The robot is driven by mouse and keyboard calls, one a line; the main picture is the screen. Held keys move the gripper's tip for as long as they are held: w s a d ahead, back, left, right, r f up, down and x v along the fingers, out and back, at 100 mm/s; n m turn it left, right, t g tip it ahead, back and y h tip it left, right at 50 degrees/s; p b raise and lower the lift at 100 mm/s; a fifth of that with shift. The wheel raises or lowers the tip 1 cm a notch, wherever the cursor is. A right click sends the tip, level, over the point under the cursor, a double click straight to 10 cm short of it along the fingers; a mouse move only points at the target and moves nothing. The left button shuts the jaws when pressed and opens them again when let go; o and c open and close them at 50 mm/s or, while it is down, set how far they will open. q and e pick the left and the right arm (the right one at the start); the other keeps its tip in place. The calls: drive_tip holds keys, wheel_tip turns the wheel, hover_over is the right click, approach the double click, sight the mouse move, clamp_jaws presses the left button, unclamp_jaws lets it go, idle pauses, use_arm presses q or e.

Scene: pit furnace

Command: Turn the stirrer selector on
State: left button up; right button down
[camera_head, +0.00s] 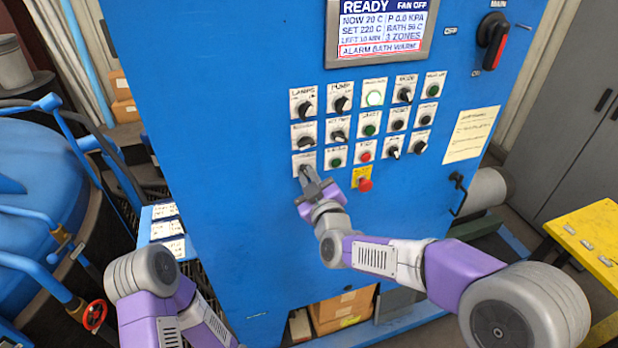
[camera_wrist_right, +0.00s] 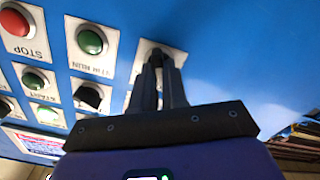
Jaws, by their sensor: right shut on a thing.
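The blue control cabinet's panel carries rows of knobs and buttons on white plates. The stirrer selector (camera_head: 302,158) is at the left end of the bottom row, left of a green lamp labelled STIR RUN (camera_wrist_right: 90,40). My right gripper (camera_head: 308,174) reaches it from below. In the right wrist view its two fingers (camera_wrist_right: 160,62) are closed together on the selector's dark knob. The fingers hide most of the knob and its plate, so its pointing direction cannot be read. My left arm shows at the lower left, with its gripper out of view.
A red mushroom button (camera_head: 365,184) on a yellow plate sticks out right of my right gripper. A red STOP button (camera_head: 366,156) and black selector knobs (camera_head: 393,152) are close by. The display (camera_head: 380,30) reads READY. A black cabinet handle (camera_head: 458,194) is further right.

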drive_tip(key=shift+f+m+b, duration=0.15)
drive_tip(key=shift+m+b, duration=0.85)
drive_tip(key=shift+b, duration=0.15)
drive_tip(key=shift+d+m+b, duration=0.15)
drive_tip(key=shift+m+b, duration=3.8)
drive_tip(key=shift+m, duration=0.95)
drive_tip(key=c, duration=1.2)
unclamp_jaws()
drive_tip(key=shift+o, duration=0.2)
